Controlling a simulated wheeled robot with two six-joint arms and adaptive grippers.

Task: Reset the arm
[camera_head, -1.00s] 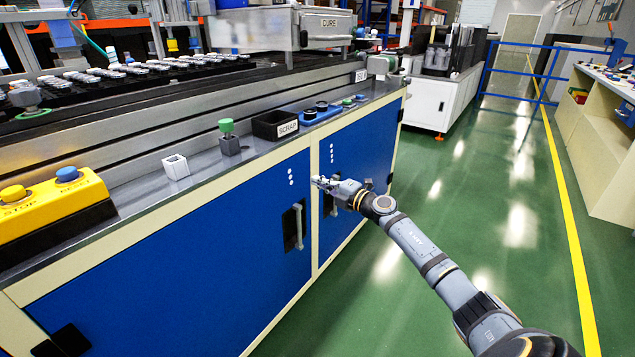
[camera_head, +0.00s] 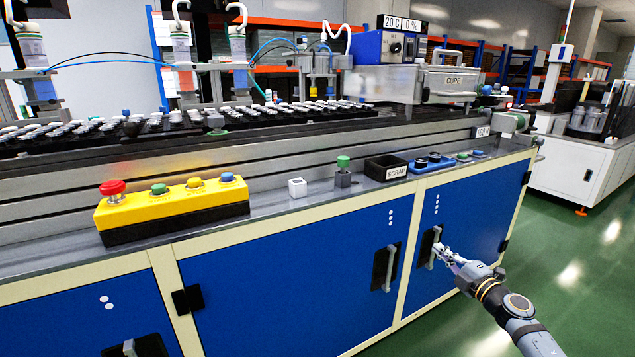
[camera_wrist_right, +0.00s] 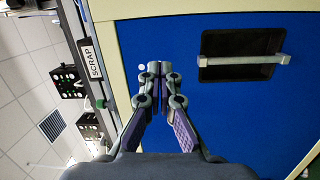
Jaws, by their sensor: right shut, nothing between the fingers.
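My right gripper (camera_head: 443,254) is in front of the right blue cabinet door (camera_head: 470,226), close to that door's recessed handle (camera_head: 432,247) in the head view. In the right wrist view my right gripper (camera_wrist_right: 158,70) has its fingers together with nothing between them. The handle bar (camera_wrist_right: 245,60) is to the right of the fingers there, apart from them. My left gripper is in neither current view.
The bench top holds a yellow button box (camera_head: 170,206), a small white block (camera_head: 297,187), a green-knobbed part (camera_head: 343,172) and a black SCRAP bin (camera_head: 386,167). A conveyor with trays runs behind. Green floor (camera_head: 570,270) is free at the right.

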